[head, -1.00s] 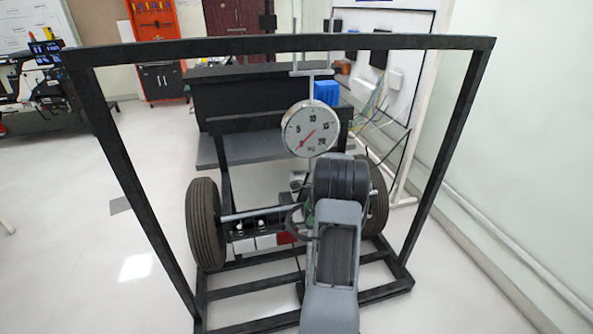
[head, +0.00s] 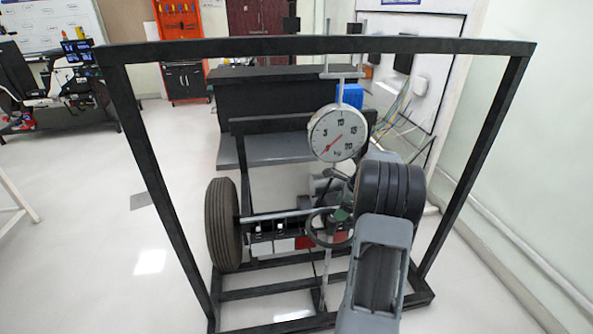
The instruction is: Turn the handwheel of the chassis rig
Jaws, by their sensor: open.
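The chassis rig has a black frame (head: 315,46) with a two-wheeled axle inside it. The handwheel (head: 309,230) is a dark ring at the middle of the axle, just left of my arm. Its right part lies close to my arm in the picture. A round dial gauge (head: 337,133) marked in kg hangs above the handwheel from the top bar, its red needle pointing to the lower left. My arm rises from the bottom right and its links hide what is behind them. I cannot make out my gripper.
The left tyre (head: 222,225) stands clear; the right tyre is hidden behind my arm. The frame's right post (head: 475,165) and base bars (head: 265,292) surround the axle. A dark bench (head: 270,149) stands behind the rig. Open floor lies to the left; a wall is at right.

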